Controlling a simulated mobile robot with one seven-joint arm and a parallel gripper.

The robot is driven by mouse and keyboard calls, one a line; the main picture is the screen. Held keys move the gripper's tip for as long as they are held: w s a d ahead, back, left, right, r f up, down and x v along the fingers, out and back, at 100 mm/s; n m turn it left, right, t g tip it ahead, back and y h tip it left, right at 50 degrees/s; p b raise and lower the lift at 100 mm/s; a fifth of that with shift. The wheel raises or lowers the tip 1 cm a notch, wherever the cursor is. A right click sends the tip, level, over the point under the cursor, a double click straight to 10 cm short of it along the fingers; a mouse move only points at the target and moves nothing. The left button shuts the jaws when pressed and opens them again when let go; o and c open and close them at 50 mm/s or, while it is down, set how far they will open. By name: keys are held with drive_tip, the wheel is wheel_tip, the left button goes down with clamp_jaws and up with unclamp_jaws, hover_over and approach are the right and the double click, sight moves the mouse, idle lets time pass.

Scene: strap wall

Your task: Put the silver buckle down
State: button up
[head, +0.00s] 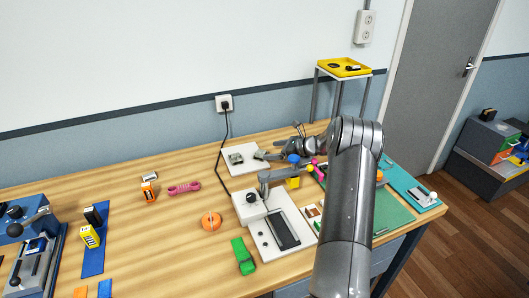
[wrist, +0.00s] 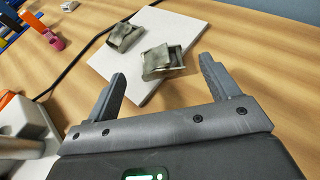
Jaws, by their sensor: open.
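Two silver-grey buckles lie on a white board. In the wrist view, the nearer silver buckle (wrist: 163,62) lies ahead of the gap between my fingertips, and the other buckle (wrist: 124,37) is beyond it to the left. My gripper (wrist: 162,72) is open with nothing between its fingers. In the head view, my gripper (head: 267,156) is at the right part of the white board (head: 240,170), and a buckle (head: 236,158) shows on the board's left part. The nearer buckle is small and partly confused with my fingers there.
A white press machine (head: 248,206) stands in front of the board, with an orange disc (head: 211,221) and a green block (head: 243,256) nearby. A black cord (head: 221,150) runs down left of the board. A pink strap bundle (head: 184,188) lies left. The wooden table is clear between.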

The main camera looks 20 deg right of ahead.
drive_tip(key=v, duration=0.5)
drive_tip(key=shift+s+d, duration=0.1)
drive_tip(key=shift+s, duration=0.05)
drive_tip(key=shift+s+r, duration=0.1)
drive_tip(key=shift+r, duration=0.1)
drive_tip(key=s+a+r+n+g+h, duration=0.25)
drive_tip(key=s+a+r+n, duration=0.35)
drive_tip(key=s+a+r, duration=0.3)
drive_tip(key=s+a+r+n+g+h, duration=0.1)
drive_tip(key=s+a+r+n+g, duration=0.2)
drive_tip(key=s+a+r+n, duration=0.65)
drive_tip(key=s+a+n+h, duration=0.2)
drive_tip(key=s+n, duration=0.1)
drive_tip(key=s, duration=0.5)
drive_tip(key=s+a+n+t+h, duration=0.1)
drive_tip(key=s+a+n+h, duration=0.1)
drive_tip(key=s, duration=0.7)
drive_tip(key=s+a+n+h, duration=0.2)
drive_tip(key=s+a+n, duration=0.2)
drive_tip(key=s+n, duration=0.2)
drive_tip(key=shift+s+r+t, duration=0.15)
drive_tip(key=shift+s+t, duration=0.2)
drive_tip(key=shift+s, duration=0.9)
